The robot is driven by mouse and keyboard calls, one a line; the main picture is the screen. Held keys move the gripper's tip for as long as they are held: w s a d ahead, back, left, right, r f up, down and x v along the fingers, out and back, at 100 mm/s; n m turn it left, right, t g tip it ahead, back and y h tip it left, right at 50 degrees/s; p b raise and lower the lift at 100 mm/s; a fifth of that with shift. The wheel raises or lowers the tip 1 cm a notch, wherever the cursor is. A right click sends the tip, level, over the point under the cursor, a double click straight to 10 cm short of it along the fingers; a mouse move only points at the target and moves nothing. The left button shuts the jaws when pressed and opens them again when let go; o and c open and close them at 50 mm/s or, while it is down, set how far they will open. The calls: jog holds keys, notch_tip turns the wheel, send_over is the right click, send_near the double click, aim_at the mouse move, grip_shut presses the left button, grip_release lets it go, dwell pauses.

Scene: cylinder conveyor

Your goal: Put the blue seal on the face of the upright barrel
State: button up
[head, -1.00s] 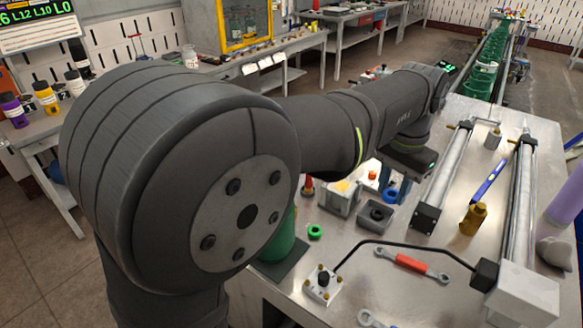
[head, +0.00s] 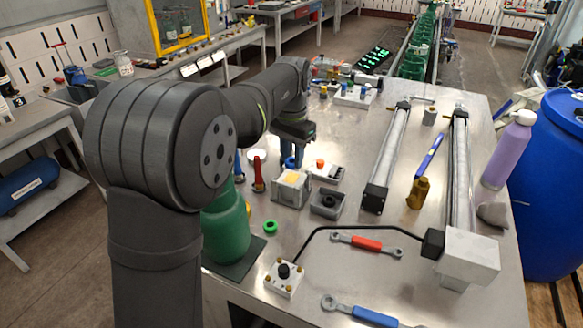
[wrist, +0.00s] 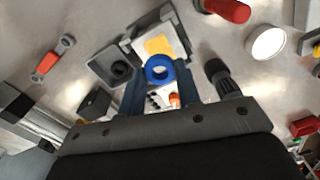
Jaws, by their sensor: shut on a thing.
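My gripper (head: 291,160) points down over the metal bench, just behind the open box with a yellow content (head: 292,180). In the wrist view my gripper (wrist: 162,76) is shut on the blue seal (wrist: 160,62), a small thick ring held between the blue fingertips. The seal is hard to separate from the blue fingers in the head view. Beside the yellow box stands a grey square box with a black round piece inside (head: 328,202). I cannot tell which thing is the upright barrel; a short dark ribbed piece (wrist: 220,76) shows right of my fingers in the wrist view.
A green ring (head: 270,227) lies in front of the boxes. A red upright handle (head: 258,174) is left of my gripper. Two silver cylinders (head: 392,150) lie at right. A red-handled wrench (head: 366,243) lies in front. Bare bench shows between these.

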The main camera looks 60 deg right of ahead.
aim_at(292, 161)
jog(key=shift+f, duration=2)
jog(key=shift+f, duration=0.15)
jog(key=o, duration=0.9)
jog(key=shift+o, duration=0.2)
notch_tip(292, 161, up, 12)
jog(key=shift+r, duration=0.15)
notch_tip(292, 161, down, 12)
jog(key=shift+r, duration=1.7)
